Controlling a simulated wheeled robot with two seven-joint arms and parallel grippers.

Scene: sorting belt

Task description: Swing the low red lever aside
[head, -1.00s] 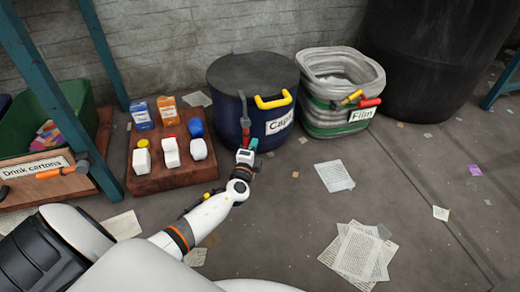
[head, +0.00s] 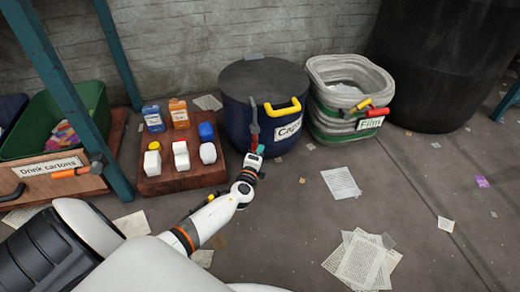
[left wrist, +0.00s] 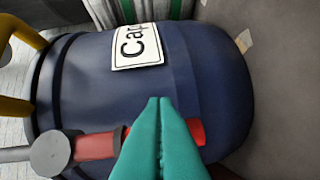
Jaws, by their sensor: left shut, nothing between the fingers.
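The blue drum (head: 236,112) marked "Caps" stands at the back centre with a dark lid. A red lever with a grey hub (head: 254,126) hangs upright down its front. My left gripper (head: 253,158) is low in front of the drum, at the lever's lower end. In the left wrist view, my shut teal fingers (left wrist: 158,125) cross in front of the red lever (left wrist: 95,147). Red shows on both sides of them, and the fingers hide its middle. Nothing is held. I cannot tell whether fingers and lever touch. My right gripper is out of view.
A yellow handle (head: 283,106) sits on the drum. The bin marked "Film" (head: 335,128), with yellow and red handles, stands right of it. A wooden block (head: 180,185) with cartons and bottles is to the left. The floor at right is open, with loose papers (head: 341,183).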

